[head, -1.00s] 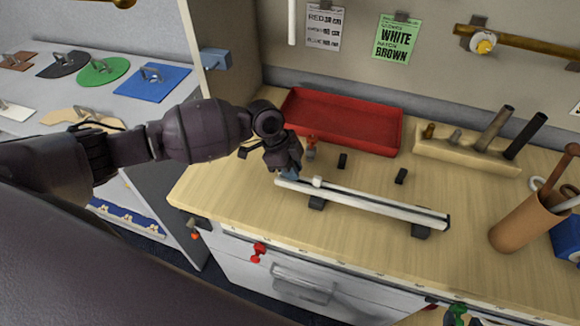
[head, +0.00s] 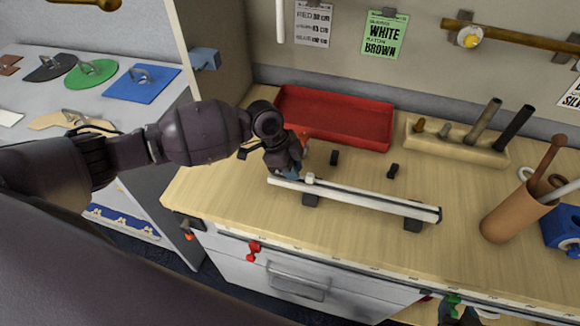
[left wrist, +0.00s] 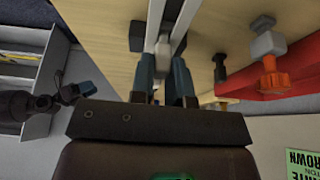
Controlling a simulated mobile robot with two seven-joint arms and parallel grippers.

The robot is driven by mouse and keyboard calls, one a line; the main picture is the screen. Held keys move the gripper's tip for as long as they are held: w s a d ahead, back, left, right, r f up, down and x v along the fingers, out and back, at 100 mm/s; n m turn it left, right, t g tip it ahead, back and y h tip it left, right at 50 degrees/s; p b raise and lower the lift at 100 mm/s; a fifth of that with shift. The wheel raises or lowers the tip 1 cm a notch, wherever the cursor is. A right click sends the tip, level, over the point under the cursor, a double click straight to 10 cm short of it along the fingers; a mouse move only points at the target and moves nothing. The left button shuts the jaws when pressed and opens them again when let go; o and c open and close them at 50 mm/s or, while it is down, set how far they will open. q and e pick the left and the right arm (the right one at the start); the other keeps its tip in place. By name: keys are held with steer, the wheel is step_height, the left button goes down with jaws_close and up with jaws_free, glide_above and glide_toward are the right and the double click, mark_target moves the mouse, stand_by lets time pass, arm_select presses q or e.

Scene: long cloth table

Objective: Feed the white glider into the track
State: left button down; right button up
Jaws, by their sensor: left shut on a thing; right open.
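The long white track (head: 375,201) lies across the wooden bench on dark supports, sloping down to the right in the head view. Its rails also show in the left wrist view (left wrist: 183,22). My left gripper (head: 288,176) is at the track's left end, shut on the small white glider (left wrist: 163,48), which sits between its fingers in line with the rails. A small white block (head: 310,179) shows on the track just right of the fingers. Whether the glider is inside the channel is hidden. My right gripper (head: 458,314) is partly visible at the bottom edge, open and apart from the track.
A red tray (head: 335,118) stands behind the track. A wooden holder (head: 455,144) with pegs and a brown tool cup (head: 510,212) are at right.

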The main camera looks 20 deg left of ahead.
arm_select(q)
steer(key=shift+d, duration=0.25)
arm_select(e)
steer(key=shift+s, duration=0.1)
arm_select(q)
steer(key=c, duration=1)
jaws_free()
arm_select(e)
steer(key=shift+s+f, duration=0.2)
steer(key=shift+s, duration=0.2)
steer(key=shift+w, duration=0.15)
arm_select(q)
steer(key=v, duration=0.2)
steer(key=shift+w+a+r, duration=0.1)
steer(key=shift+r, duration=0.15)
steer(key=b+v, duration=0.1)
steer(key=v, duration=0.7)
steer(key=shift+r, duration=0.15)
arm_select(e)
steer(key=shift+s+d+f, duration=0.1)
steer(key=shift+s+f, duration=0.25)
steer(key=shift+f, duration=0.5)
